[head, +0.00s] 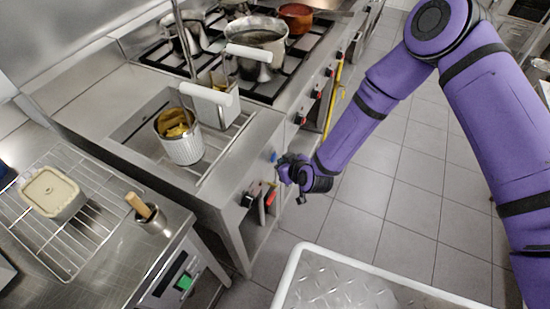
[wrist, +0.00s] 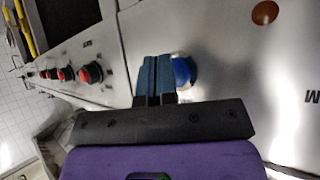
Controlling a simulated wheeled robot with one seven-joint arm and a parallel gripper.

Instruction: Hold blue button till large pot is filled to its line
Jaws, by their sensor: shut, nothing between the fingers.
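The blue button (head: 274,156) is on the steel front panel of the counter, and it also shows in the wrist view (wrist: 184,72). My gripper (head: 284,168) is at this panel with its fingers shut and empty. In the wrist view its blue-grey fingertips (wrist: 154,66) are just left of the button and cover part of its left edge. I cannot tell whether they touch it. A large steel pot (head: 262,33) stands on the stove in the head view. Its fill line and the level inside cannot be made out.
A ribbed metal container (head: 183,147) with yellowish pieces stands in the sunken basin beside the stove. Red knobs (wrist: 91,72) line the stove front. A wire rack (head: 62,235) with a lidded tub is at left. A white-rimmed tray (head: 290,273) is at the bottom. Tiled floor lies open at right.

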